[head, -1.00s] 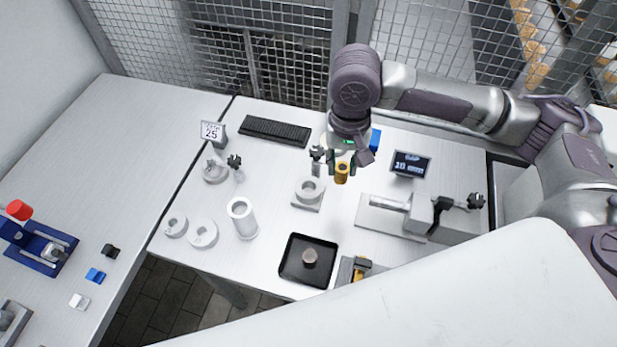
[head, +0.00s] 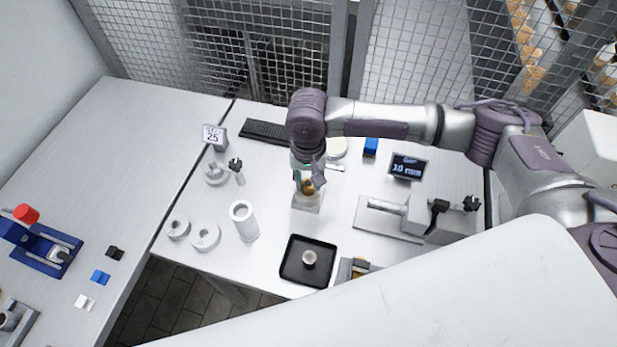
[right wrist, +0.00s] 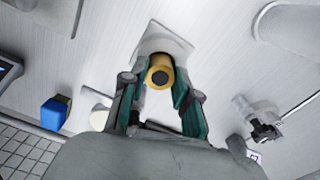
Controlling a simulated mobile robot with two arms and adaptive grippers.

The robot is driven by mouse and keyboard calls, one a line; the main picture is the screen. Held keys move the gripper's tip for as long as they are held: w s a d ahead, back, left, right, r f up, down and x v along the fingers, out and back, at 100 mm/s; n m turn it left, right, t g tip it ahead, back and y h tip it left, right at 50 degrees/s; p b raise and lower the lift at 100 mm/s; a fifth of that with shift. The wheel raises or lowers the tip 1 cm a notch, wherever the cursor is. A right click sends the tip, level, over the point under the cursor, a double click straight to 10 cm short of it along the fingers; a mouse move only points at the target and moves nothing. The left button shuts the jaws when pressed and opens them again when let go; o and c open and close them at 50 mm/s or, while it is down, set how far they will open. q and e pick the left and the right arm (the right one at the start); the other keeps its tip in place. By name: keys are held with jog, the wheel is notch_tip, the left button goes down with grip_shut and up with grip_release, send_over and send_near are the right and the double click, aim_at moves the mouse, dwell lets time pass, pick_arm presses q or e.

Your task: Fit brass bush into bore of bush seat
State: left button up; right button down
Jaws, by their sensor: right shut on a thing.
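My right gripper (head: 309,182) is shut on the brass bush (head: 308,187). In the right wrist view, the bush (right wrist: 164,63) is a yellow ring with a dark hole, held between the green fingers of the gripper (right wrist: 160,92). The bush seat (head: 306,204), a light grey block on a square base, is directly under the gripper in the head view. Its base (right wrist: 166,36) also shows behind the bush in the right wrist view. The bore is hidden by the bush and fingers, so I cannot tell whether the bush has entered it. My left gripper is not in view.
A white upright tube (head: 243,221) and grey rings (head: 205,235) stand left of the seat. A black tray (head: 296,272) with a small round part (head: 309,258) lies in front. A grey fixture (head: 410,220) and a display (head: 408,166) are to the right.

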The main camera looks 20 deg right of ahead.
aim_at(308, 183)
jog(key=shift+f, duration=0.3)
jog(key=shift+f, duration=0.3)
jog(key=c, duration=0.9)
grip_release()
jog(key=shift+o, duration=0.2)
jog(key=shift+w+r, duration=0.1)
jog(key=shift+r, duration=0.2)
notch_tip(308, 183, up, 13)
jog(key=b, duration=0.1)
jog(key=shift+f+b, duration=0.15)
jog(key=shift+b, duration=0.2)
